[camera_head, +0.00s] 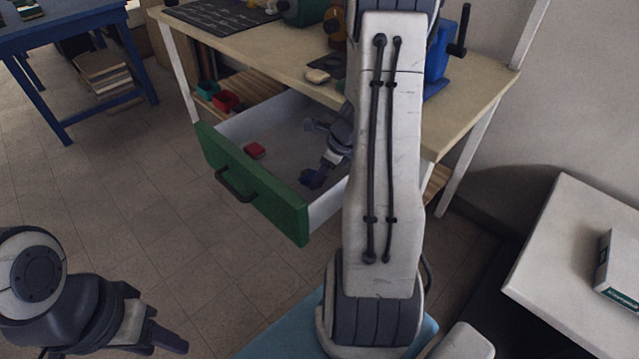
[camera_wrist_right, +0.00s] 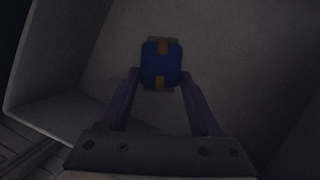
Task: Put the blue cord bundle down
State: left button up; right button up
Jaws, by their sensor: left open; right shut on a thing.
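The blue cord bundle (camera_wrist_right: 161,62), a small dark blue block with orange bands, shows between the fingertips of my right gripper (camera_wrist_right: 160,88) in the right wrist view. The right gripper is shut on it. In the head view the bundle (camera_head: 308,177) is a small blue patch at my right gripper (camera_head: 318,170), inside the open drawer (camera_head: 255,205) near its green front. I cannot tell whether the bundle touches the drawer floor. My left gripper (camera_head: 165,345) is open and empty at the bottom left, away from the drawer.
A red bundle (camera_head: 254,150) lies in the drawer, left of my right gripper. The workbench (camera_head: 285,70) stands above the drawer. My right arm hides the drawer's right part. A white table (camera_head: 575,240) with a box (camera_head: 620,268) stands at right.

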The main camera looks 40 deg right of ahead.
pick_arm(q)
jog(key=shift+f, duration=0.6)
pick_arm(e)
jog(key=shift+f, duration=1.1)
jog(key=shift+f+b, duration=0.1)
jog(key=shift+b, duration=0.2)
jog(key=o, duration=1.4)
pick_arm(q)
jog(key=shift+f, duration=0.1)
pick_arm(e)
jog(key=shift+o, duration=0.2)
